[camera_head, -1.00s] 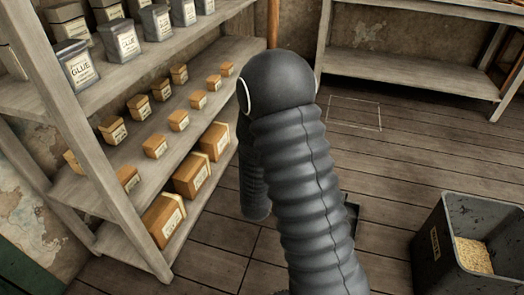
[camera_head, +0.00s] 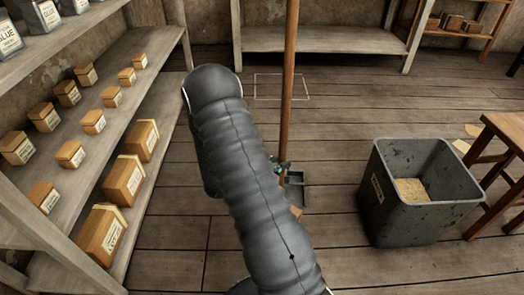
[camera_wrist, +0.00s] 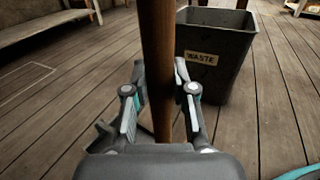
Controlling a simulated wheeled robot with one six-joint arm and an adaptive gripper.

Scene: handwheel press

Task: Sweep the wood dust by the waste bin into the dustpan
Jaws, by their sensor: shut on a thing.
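My gripper (camera_head: 283,168) is shut on an upright wooden pole (camera_head: 289,80), which looks like a broom handle. In the wrist view the pole (camera_wrist: 157,60) stands between the two fingers (camera_wrist: 160,95). Its lower end is mostly hidden; a small brown piece (camera_head: 296,211) shows low beside my arm. The waste bin (camera_head: 378,215) stands to the right, with pale dust inside.
A shelf (camera_head: 165,50) with boxes and tins runs along the left. A low bench (camera_head: 320,40) stands at the back wall. A wooden stool or table (camera_head: 505,130) is at the right edge. Plank floor between shelf and bin is clear, with a pale outlined rectangle (camera_head: 281,76).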

